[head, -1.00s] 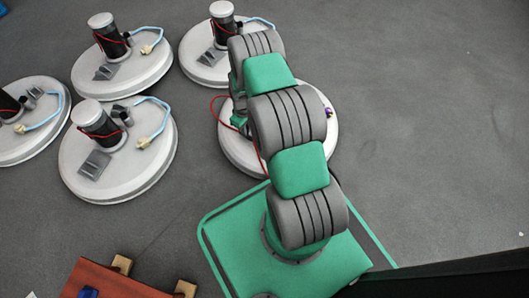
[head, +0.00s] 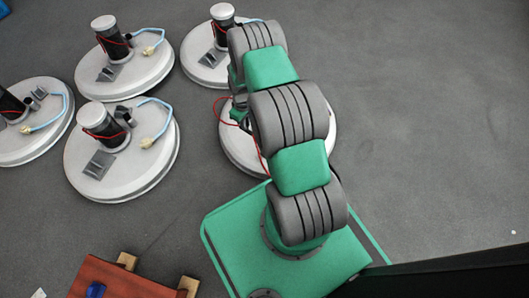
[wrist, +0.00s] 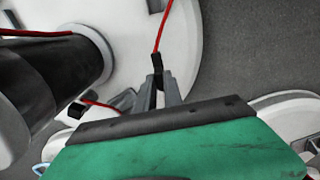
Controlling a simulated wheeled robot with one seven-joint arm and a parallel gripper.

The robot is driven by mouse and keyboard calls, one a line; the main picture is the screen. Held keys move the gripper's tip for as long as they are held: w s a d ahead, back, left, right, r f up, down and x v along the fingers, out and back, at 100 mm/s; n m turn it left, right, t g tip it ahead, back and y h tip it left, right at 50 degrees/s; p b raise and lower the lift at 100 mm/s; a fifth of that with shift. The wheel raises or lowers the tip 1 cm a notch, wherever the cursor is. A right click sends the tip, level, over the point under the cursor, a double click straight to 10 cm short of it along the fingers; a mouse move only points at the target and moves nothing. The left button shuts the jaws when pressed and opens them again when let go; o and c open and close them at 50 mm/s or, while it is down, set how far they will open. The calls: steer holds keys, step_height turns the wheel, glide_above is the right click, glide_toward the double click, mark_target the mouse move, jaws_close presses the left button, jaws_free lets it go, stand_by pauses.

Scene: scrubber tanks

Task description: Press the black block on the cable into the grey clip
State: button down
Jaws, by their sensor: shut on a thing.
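My gripper (wrist: 160,92) is shut on the black block (wrist: 157,68) at the end of a red cable (wrist: 163,28). The cable rises from the block to the top of the wrist view. The white tank lid (wrist: 125,22) lies behind the block. In the head view my arm covers most of this tank (head: 238,155), and a red cable loop (head: 216,104) shows at its left. I cannot make out the grey clip with certainty in either view.
A large black cylinder (wrist: 50,75) with a white collar stands left of my gripper. Several similar white tanks (head: 145,178) with motors and blue cables stand to the left and behind. A red-brown bench (head: 120,282) is at lower left. The floor on the right is clear.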

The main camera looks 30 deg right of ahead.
steer(key=shift+s+r, duration=0.1)
steer(key=s+d+p, duration=0.2)
steer(key=s+p, duration=0.2)
steer(key=s, duration=0.6)
steer(key=shift+s+d+p, duration=0.3)
steer(key=shift+d+p, duration=0.05)
steer(key=shift+d, duration=0.05)
steer(key=shift+f+b, duration=1.95)
steer(key=shift+f, duration=0.3)
steer(key=shift+f, duration=0.15)
steer(key=shift+f+b, duration=0.9)
steer(key=shift+b, duration=0.1)
steer(key=c, duration=1.4)
jaws_free()
